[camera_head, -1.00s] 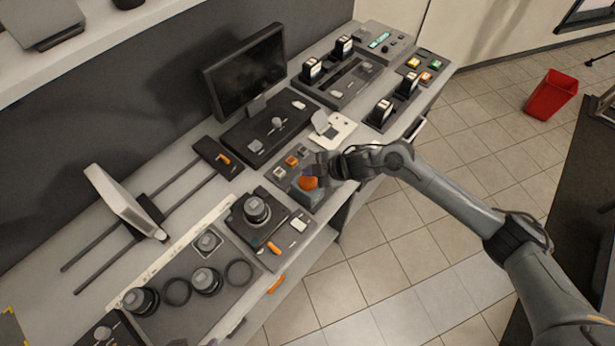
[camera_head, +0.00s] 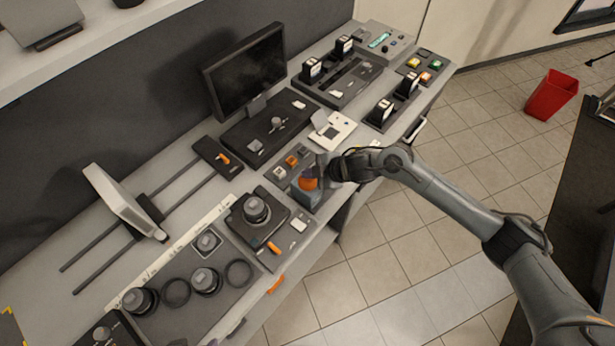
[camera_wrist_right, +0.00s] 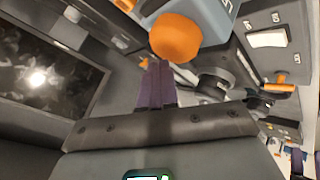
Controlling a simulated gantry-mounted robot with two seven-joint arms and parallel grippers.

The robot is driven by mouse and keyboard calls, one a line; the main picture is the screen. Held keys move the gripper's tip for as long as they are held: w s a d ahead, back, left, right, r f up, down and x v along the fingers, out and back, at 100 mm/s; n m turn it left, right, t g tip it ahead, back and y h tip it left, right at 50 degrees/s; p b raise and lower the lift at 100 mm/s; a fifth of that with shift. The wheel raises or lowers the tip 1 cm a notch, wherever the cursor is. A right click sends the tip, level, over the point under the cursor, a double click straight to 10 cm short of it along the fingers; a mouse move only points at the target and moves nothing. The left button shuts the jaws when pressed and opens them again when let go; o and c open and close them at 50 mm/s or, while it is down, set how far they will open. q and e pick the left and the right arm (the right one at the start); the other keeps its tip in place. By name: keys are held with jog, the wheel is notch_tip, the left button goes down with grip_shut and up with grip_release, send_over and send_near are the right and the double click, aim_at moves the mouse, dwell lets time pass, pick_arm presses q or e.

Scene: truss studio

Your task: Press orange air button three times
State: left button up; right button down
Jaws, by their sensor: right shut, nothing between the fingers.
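The orange air button (camera_head: 308,183) is a round dome on a blue-grey box (camera_head: 306,197) on a dark panel near the middle of the bench. In the right wrist view the orange button (camera_wrist_right: 176,38) shows large, above the fingers. My right gripper (camera_head: 322,172) is beside the button, at its right. In the wrist view its purple-grey fingertips (camera_wrist_right: 156,82) are together with nothing between them, just below the button. Whether they touch the button I cannot tell.
A panel with a black dial (camera_head: 257,208) and orange switch lies left of the button. Small square buttons (camera_head: 291,161) sit behind it. A white device (camera_head: 331,130) and a monitor (camera_head: 245,72) stand farther back.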

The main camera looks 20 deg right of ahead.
aim_at(310, 180)
jog(key=shift+f+b, duration=0.35)
jog(key=shift+f, duration=0.35)
dwell(0.4)
dwell(0.3)
jog(key=shift+r+p, duration=0.4)
jog(key=shift+s+r+p, duration=0.1)
jog(key=shift+r+p, duration=0.7)
notch_tip(310, 180, up, 5)
jog(key=p, duration=0.5)
dwell(0.4)
